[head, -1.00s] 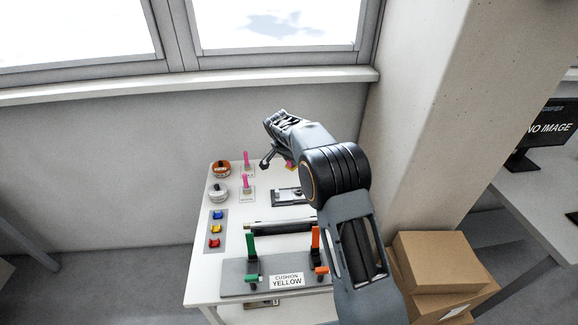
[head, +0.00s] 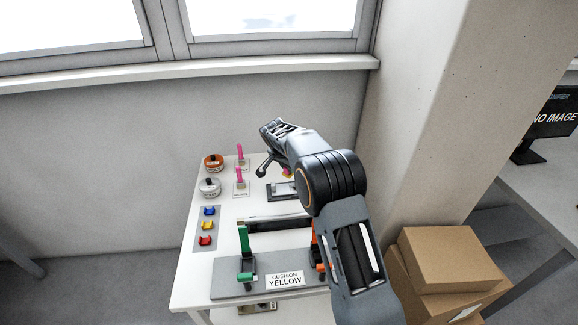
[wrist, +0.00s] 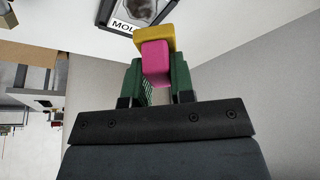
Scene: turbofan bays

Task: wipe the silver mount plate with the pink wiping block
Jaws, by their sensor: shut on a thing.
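The pink wiping block (wrist: 155,57) is between the green fingers of my gripper (wrist: 157,82) in the wrist view, with a yellow part at its far end. My gripper is shut on it. In the head view my arm hides most of the gripper and block. The silver mount plate (wrist: 142,8) shows at the top edge of the wrist view, dark-framed, with a grey smudge and a partly covered label. In the head view the plate (head: 284,189) lies on the table, partly behind my arm. Whether the block touches it I cannot tell.
The white table (head: 208,250) holds two round containers, pink upright pieces, a grey strip (head: 207,228) of coloured parts, a dark bar (head: 270,223) and a stand labelled CUSHION YELLOW (head: 285,281) with green and orange clamps. Cardboard boxes (head: 450,265) stand at the right. A wall is behind.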

